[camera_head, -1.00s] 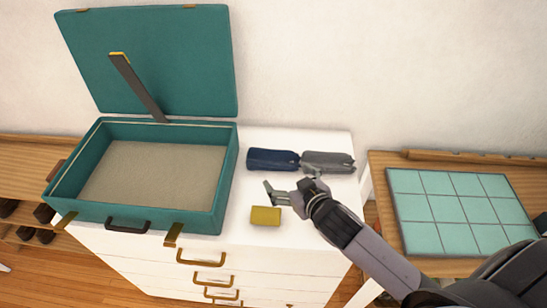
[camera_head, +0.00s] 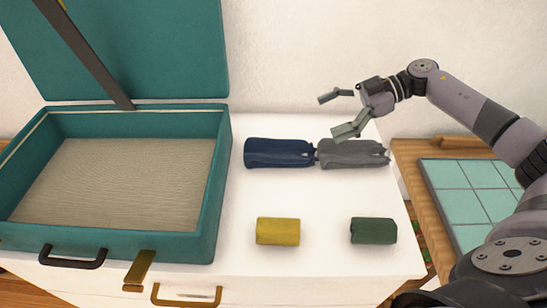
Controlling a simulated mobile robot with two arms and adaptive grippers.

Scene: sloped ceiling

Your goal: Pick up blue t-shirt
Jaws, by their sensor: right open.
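A dark blue folded garment (camera_head: 279,153), which looks like the blue t-shirt, lies on the white dresser top (camera_head: 320,200) to the right of the open suitcase. A grey folded garment (camera_head: 352,154) lies at its right end, touching or nearly touching it. My right gripper (camera_head: 335,115) is open and empty. It hangs above the back of the dresser, above and behind the grey garment, with its fingers pointing left toward the blue garment. My left gripper is not in view.
The open teal suitcase (camera_head: 217,190) stands empty on the left, its lid (camera_head: 150,50) up against the wall. A yellow roll (camera_head: 278,231) and a green roll (camera_head: 373,231) lie near the dresser's front. A wooden table with a teal tiled panel (camera_head: 465,190) is at the right.

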